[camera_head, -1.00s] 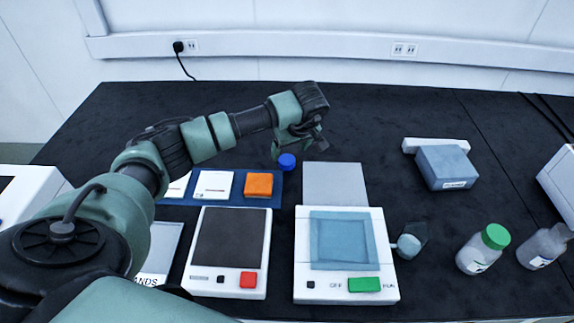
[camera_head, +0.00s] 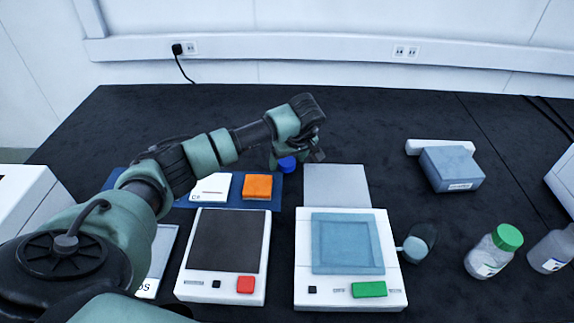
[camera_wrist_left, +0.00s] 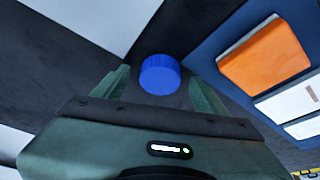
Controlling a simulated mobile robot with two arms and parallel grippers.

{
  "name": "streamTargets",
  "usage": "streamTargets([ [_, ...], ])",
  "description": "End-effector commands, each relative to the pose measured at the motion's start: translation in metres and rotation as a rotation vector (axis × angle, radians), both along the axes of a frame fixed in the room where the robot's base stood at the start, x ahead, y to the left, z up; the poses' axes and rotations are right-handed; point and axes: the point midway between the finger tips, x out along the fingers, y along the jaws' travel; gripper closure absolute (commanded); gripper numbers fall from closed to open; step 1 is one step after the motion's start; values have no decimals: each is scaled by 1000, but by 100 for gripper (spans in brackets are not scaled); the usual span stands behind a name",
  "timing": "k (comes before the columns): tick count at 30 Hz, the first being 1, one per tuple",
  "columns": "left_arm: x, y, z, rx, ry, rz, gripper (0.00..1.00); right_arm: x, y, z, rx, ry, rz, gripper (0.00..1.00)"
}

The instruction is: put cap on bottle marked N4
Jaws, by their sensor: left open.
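A blue cap (camera_head: 287,164) lies on the black bench top beside the blue tray and the grey plate. My left gripper (camera_head: 300,160) is lowered over it. In the left wrist view the blue cap (camera_wrist_left: 160,74) lies between the two open fingers (camera_wrist_left: 160,88), with a gap on each side. A bottle with a green cap (camera_head: 494,251) stands at the right. Another bottle (camera_head: 551,250), grey and with its top cut off by my view's edge, stands beside it. I cannot read a mark N4 on either. My right gripper is not in view.
A blue tray (camera_head: 270,203) holds an orange block (camera_head: 257,187) and white cards near the cap. A grey plate (camera_head: 336,185) and two white devices (camera_head: 225,255) (camera_head: 350,295) stand in front. A grey-blue box (camera_head: 452,169) sits at the back right. The bench behind the cap is clear.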

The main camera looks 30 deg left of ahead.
Motion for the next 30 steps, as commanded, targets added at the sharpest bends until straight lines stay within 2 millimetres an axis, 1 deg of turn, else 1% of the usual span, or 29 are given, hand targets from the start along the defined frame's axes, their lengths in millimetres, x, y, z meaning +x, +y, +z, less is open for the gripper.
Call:
streamTargets([
  [2, 0, 0, 0, 0, 0, 0, 28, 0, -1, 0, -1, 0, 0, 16],
  [5, 0, 0, 0, 0, 0, 0, 53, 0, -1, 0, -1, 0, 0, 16],
  [6, 0, 0, 0, 0, 0, 0, 64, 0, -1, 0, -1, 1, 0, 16],
  [8, 0, 0, 0, 0, 0, 0, 80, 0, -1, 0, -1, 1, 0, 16],
  [9, 0, 0, 0, 0, 0, 0, 92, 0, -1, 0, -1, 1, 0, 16],
  [17, 0, 0, 1, 1, -1, 1, 92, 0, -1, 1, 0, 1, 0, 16],
  [22, 0, 2, 12, 1, -2, 2, 92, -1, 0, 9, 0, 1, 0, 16],
  [26, -1, 5, 31, 1, -2, 6, 92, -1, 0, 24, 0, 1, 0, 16],
  [29, -2, 8, 53, 2, -2, 10, 92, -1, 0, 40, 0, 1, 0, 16],
  [30, -3, 10, 65, 2, -3, 11, 92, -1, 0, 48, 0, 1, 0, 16],
])
